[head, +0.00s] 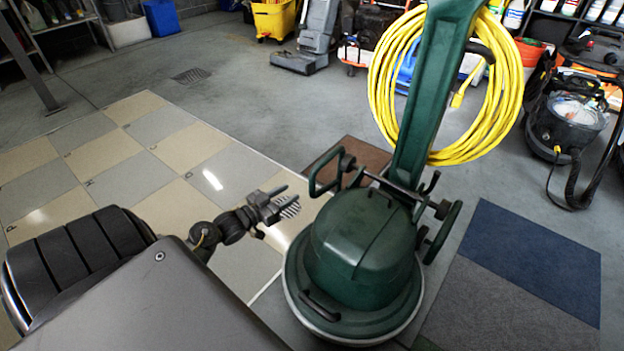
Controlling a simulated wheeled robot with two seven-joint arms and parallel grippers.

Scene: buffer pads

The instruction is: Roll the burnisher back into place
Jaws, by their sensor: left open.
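The burnisher (362,250) is a green floor machine with a round base, standing upright right of the middle in the head view. Its tall green handle post (432,90) rises to the top edge, and a coiled yellow cable (505,95) hangs on it. A dark bar handle (328,172) sticks out on its left side. My left gripper (284,207) is open and empty, just left of the burnisher's body, with its fingers toward it and apparently apart from it. My right gripper is not in view.
A checkered tile panel (105,155) covers the floor at left. A brown mat (362,160) lies behind the burnisher; blue (535,255) and grey (500,310) mats lie right. A vacuum (565,125) stands far right. A yellow bucket (273,18) is at the back. Grey floor between is clear.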

